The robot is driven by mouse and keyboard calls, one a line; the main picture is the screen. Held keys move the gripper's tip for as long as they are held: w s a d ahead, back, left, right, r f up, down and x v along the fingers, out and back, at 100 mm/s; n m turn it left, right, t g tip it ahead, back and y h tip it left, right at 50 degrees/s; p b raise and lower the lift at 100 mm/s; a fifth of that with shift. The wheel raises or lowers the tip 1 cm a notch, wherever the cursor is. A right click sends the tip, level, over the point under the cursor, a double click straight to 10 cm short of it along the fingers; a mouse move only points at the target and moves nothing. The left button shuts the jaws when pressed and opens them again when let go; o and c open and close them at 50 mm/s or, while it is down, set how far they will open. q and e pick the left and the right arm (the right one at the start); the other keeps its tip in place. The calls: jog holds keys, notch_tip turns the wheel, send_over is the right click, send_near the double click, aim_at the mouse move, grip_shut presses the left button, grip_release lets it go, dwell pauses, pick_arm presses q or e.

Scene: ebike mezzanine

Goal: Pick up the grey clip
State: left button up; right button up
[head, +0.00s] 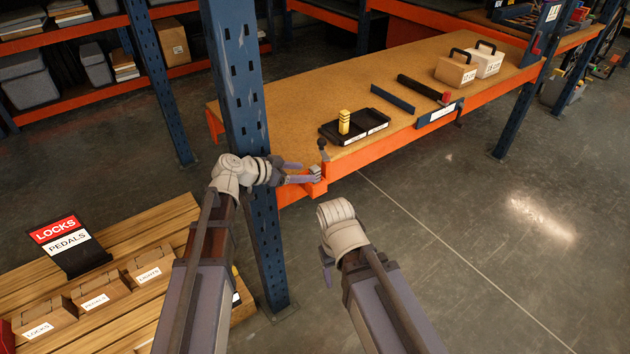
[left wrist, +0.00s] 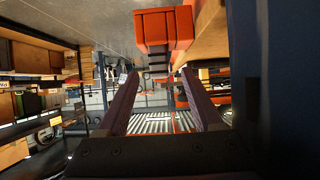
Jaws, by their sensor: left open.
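A small grey clip (head: 315,170) sits on an orange bracket (head: 318,186) at the near corner of the shelf. In the left wrist view, a dark grey ribbed piece that looks like the clip (left wrist: 158,60) shows just below the orange bracket (left wrist: 165,28). My left gripper (head: 299,172) is open, its fingers pointing at the clip. In the left wrist view, the clip lies ahead between the fingertips of the left gripper (left wrist: 160,76); I cannot tell whether they touch it. My right gripper (head: 328,275) is mostly hidden behind its wrist and points down.
A blue upright post (head: 243,100) stands close beside my left arm. A pallet (head: 180,222) with labelled boxes is at lower left. Floor at right is clear.

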aim_at(311, 173)
pick_arm(q)
jog(key=b+x, duration=0.1)
jog(key=x, duration=0.3)
jog(key=shift+d+f+b, duration=0.1)
jog(key=shift+f+b, duration=0.05)
jog(key=shift+b, duration=0.2)
grip_shut()
